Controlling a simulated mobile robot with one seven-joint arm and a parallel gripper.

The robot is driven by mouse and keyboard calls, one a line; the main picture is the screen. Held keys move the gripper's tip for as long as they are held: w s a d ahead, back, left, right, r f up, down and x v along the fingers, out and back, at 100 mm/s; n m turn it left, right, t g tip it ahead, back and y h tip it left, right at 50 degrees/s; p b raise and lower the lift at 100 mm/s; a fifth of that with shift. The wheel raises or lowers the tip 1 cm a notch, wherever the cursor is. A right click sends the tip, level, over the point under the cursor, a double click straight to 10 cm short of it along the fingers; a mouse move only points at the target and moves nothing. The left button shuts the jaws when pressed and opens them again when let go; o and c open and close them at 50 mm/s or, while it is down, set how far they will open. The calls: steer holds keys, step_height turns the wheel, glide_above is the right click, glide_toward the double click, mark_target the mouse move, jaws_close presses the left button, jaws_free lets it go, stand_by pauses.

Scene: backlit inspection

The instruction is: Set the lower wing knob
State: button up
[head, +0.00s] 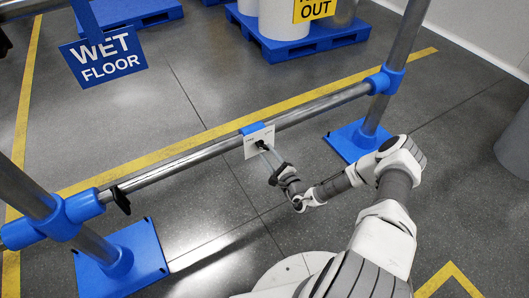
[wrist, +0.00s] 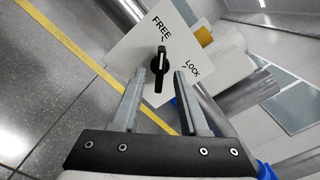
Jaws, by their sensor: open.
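The black wing knob (wrist: 158,76) sits on a white plate (wrist: 128,55) marked FREE and LOCK. Its white line points up toward FREE, with LOCK to its right. In the head view the plate (head: 251,147) hangs by a blue clamp on the steel rail, and the knob (head: 262,144) shows small and dark. My gripper (wrist: 163,78) is open, with one finger on each side of the knob's lower part in the wrist view. I cannot tell whether the fingers touch it. My gripper also shows in the head view (head: 270,157), close in front of the plate.
The steel rail (head: 190,163) runs between posts on blue feet (head: 145,258). A black handle (head: 121,200) sticks out of the rail at left. A WET FLOOR sign (head: 103,62) and blue pallets (head: 290,46) are behind. Floor in front is clear.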

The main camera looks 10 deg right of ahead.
mark_target(262, 146)
steer(key=shift+x, duration=1.4)
jaws_close()
